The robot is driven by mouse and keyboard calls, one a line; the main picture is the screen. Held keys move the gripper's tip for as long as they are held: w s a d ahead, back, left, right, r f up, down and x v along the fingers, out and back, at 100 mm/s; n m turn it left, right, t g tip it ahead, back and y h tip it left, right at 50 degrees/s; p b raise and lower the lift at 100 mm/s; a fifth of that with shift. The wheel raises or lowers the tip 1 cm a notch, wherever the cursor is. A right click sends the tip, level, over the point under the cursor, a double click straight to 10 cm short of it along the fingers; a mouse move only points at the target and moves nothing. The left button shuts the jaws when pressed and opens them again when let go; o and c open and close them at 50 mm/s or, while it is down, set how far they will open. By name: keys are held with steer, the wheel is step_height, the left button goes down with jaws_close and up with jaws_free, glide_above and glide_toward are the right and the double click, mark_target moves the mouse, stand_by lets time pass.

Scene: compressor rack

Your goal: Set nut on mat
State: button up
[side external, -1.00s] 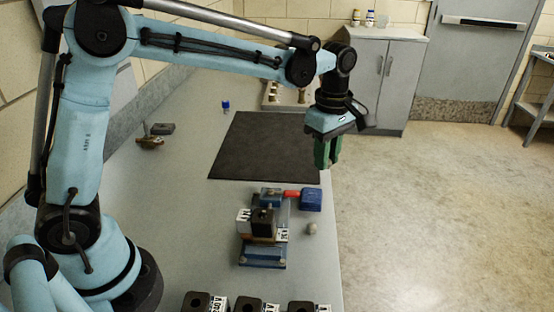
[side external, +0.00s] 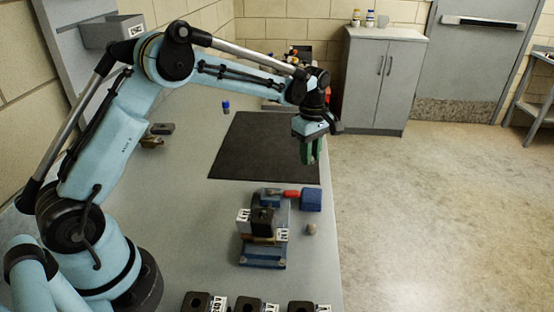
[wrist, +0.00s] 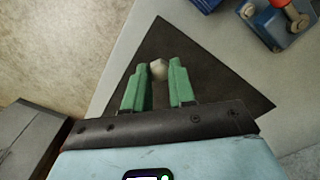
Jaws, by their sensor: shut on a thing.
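The mat (side external: 262,150) is a flat dark sheet on the grey bench, and it also shows in the wrist view (wrist: 215,80). My gripper (side external: 311,162) hangs above the right part of the mat, its green fingers pointing down. In the wrist view, my gripper (wrist: 160,72) is shut on a small pale nut (wrist: 158,69) at its fingertips, with the dark mat behind it. The side view does not show the held nut clearly. The gap between the nut and the mat is hard to judge.
A blue-capped item (side external: 226,106) stands left of the mat. The mat's visible surface is clear.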

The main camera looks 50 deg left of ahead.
mark_target(309, 174)
steer(key=shift+f, duration=1.8)
steer(key=shift+f, duration=0.15)
steer(key=o, duration=0.8)
steer(key=shift+o, duration=0.2)
